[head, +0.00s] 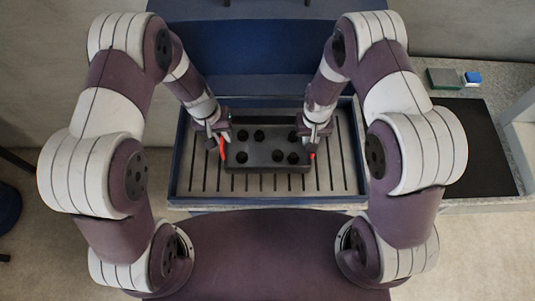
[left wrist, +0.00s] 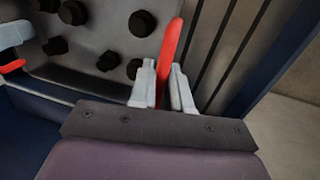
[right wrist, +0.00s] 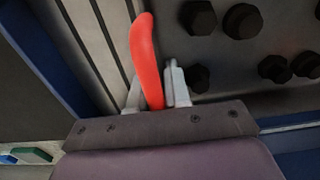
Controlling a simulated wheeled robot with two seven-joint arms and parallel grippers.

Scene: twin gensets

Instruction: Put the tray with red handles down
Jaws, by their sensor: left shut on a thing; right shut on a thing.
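The grey tray (head: 268,157) with red handles carries several black bolts. It is over a slatted surface inside a blue-rimmed frame (head: 184,196); I cannot tell whether it touches the slats. My left gripper (head: 218,143) is shut on the left red handle (head: 222,149), which stands between the fingers in the left wrist view (left wrist: 169,55). My right gripper (head: 314,141) is shut on the right red handle (head: 312,156), which also shows between the fingers in the right wrist view (right wrist: 146,60). The fingers partly hide both handles.
Bare slats (head: 340,170) show on both sides of the tray and in front of it. A blue panel (head: 250,45) stands behind. At the right, a counter holds a black mat (head: 480,145), a green item (head: 444,78) and a blue item (head: 473,77).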

